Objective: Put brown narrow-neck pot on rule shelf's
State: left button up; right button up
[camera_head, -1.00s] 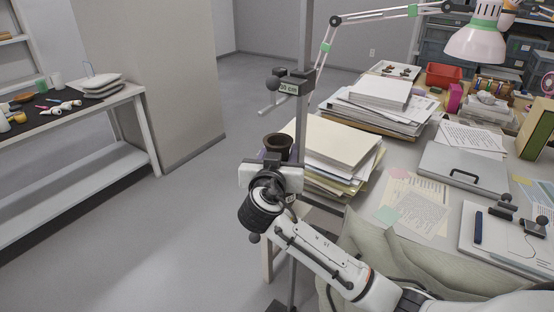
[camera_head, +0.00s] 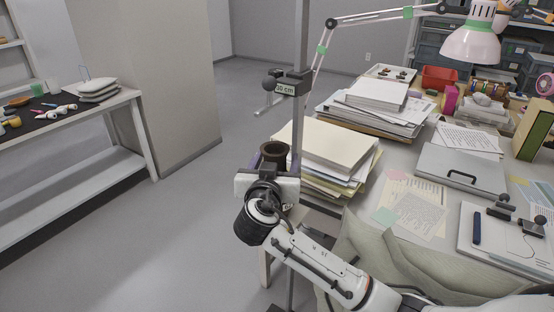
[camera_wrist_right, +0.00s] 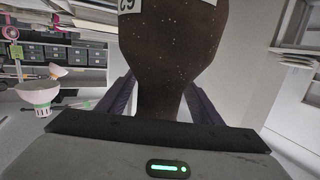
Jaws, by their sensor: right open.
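The brown narrow-neck pot (camera_head: 273,151) shows its dark open mouth beside the upright post, just above my right gripper. In the right wrist view the dark speckled pot (camera_wrist_right: 172,45) fills the upper middle, with a white number label near the top edge. Its narrow neck lies between the fingers of my right gripper (camera_wrist_right: 160,108). The gripper is open, with a gap on each side of the neck. The post (camera_head: 300,130) carries a clamp with a "30 cm" label (camera_head: 285,89). What bears the pot is hidden. My left gripper is out of view.
Paper stacks (camera_head: 335,143) stand on the desk close right of the post. A desk lamp (camera_head: 470,45) and a grey case (camera_head: 462,168) are farther right. A side table (camera_head: 125,97) with small items stands at left. Floor between is clear.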

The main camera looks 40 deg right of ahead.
jog(key=v, duration=1.1)
jog(key=shift+b, duration=0.4)
jog(key=shift+s, duration=0.1)
dwell(1.1)
